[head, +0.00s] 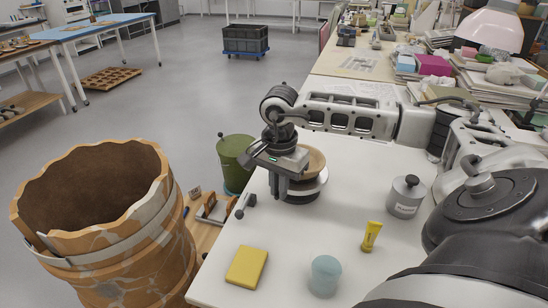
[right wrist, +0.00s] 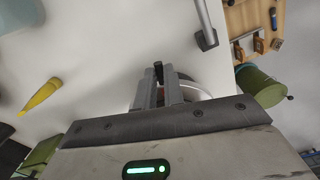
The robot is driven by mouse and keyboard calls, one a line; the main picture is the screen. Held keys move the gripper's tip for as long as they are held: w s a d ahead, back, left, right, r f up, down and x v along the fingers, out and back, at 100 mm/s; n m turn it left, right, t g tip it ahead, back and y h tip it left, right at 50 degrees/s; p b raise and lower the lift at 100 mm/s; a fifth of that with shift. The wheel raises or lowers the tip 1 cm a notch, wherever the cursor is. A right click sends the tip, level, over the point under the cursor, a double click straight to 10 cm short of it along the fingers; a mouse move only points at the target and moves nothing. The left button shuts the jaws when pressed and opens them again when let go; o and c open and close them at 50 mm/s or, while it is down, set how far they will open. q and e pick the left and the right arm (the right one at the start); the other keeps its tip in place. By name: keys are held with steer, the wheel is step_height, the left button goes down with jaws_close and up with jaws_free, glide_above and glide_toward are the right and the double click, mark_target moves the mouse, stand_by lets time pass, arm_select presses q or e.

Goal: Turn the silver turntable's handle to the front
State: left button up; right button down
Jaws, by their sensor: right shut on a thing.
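The silver turntable (head: 322,184) stands near the left edge of the white table, with a brown round top and a dark base. My right gripper (head: 281,190) is at its left side and covers part of it. In the right wrist view the gripper's fingers (right wrist: 159,92) are shut on a dark upright piece (right wrist: 158,68), which looks like the turntable's handle. The pale rim of the turntable (right wrist: 197,90) shows just right of the fingers. The rest of the handle is hidden by the gripper. My left gripper is not in view.
On the white table (head: 270,225) are a yellow block (head: 247,267), a pale blue cup (head: 325,275), a yellow tube (head: 371,236) and a grey canister (head: 406,197). A grey bar (head: 246,205) lies at the left edge. A large cracked pot (head: 130,245) and green bin (head: 235,165) stand left.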

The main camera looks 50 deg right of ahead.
steer(key=shift+s+d+n+b, duration=0.2)
steer(key=shift+s+n+b, duration=0.15)
steer(key=shift+s+n, duration=0.4)
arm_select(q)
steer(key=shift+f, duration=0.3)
arm_select(e)
steer(key=shift+s+d+n, duration=0.15)
steer(key=shift+s+n, duration=0.1)
steer(key=shift+n, duration=0.3)
steer(key=shift+s, duration=0.1)
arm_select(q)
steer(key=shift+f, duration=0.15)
arm_select(e)
steer(key=c, duration=1.5)
jaws_free()
arm_select(q)
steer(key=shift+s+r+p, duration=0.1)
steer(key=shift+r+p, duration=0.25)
steer(key=shift+p, duration=0.4)
arm_select(e)
step_height(320, 180, up, 16)
steer(key=shift+r, duration=0.1)
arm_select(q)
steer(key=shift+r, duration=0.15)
arm_select(e)
steer(key=shift+s, duration=0.1)
